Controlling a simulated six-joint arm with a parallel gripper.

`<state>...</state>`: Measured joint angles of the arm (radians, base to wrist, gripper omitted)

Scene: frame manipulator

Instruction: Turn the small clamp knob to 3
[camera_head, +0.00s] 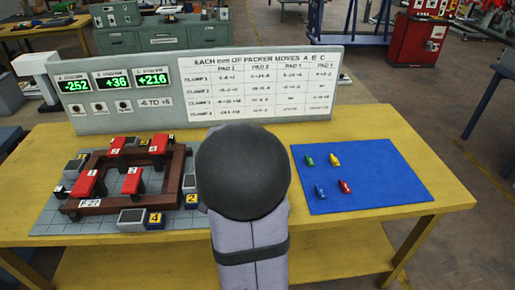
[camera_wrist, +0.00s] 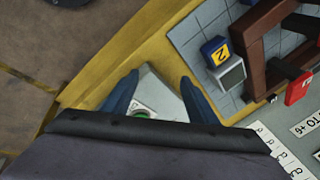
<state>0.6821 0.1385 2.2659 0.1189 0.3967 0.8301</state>
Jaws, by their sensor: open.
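My gripper (camera_wrist: 159,77) is open in the wrist view, its two dark blue fingers apart with nothing held between them. A pale surface with a small green spot (camera_wrist: 143,114) shows between the fingers; I cannot tell what the spot is. In the head view my arm hides the gripper. Red numbered clamps (camera_head: 131,181) stand on the brown frame (camera_head: 175,180) at left. One red clamp (camera_wrist: 299,86) shows in the wrist view. Small dark knobs (camera_head: 100,108) sit below the green displays on the panel. Which is the small clamp knob, and its setting, I cannot tell.
The grey panel (camera_head: 190,115) carries displays and a printed table. Grey-and-blue blocks with yellow number labels (camera_head: 155,218) stand around the frame. A blue mat (camera_head: 385,170) at right holds several small coloured pieces. The yellow table (camera_head: 455,196) is bare around the mat.

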